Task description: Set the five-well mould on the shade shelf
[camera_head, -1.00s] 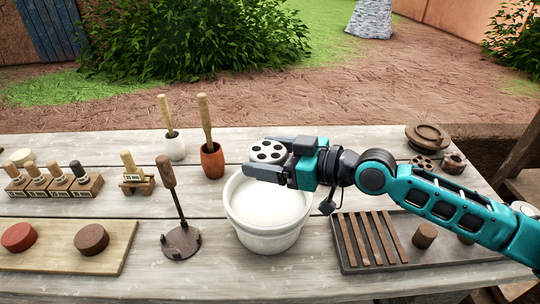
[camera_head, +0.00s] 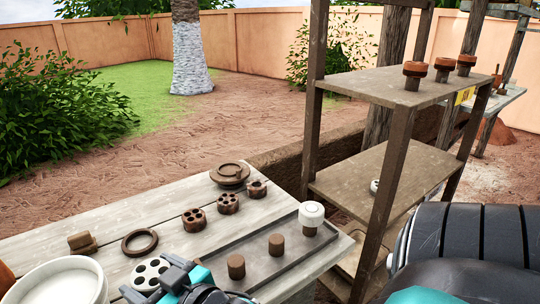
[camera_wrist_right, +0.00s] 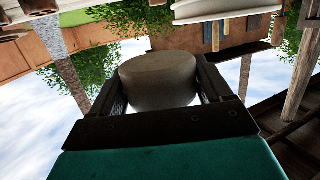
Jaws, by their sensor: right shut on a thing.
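The five-well mould (camera_head: 152,274) is a pale round block with dark holes in its top face. In the head view it shows at the lower left, right of the white tub. My right gripper (camera_head: 158,288) is shut on it, partly cut off by the bottom edge. In the right wrist view the mould (camera_wrist_right: 160,82) sits between both fingers, its holes hidden. A wooden rack at the right, which I take as the shade shelf (camera_head: 395,84), has an upper board and a lower board (camera_head: 372,168). The mould is well apart from it. My left gripper is not in view.
Brown moulds (camera_head: 194,219), a ring (camera_head: 139,242) and a tray (camera_head: 285,252) with stubby pieces lie on the table. Several red-topped pieces (camera_head: 415,74) stand on the rack's upper board. Posts flank the boards.

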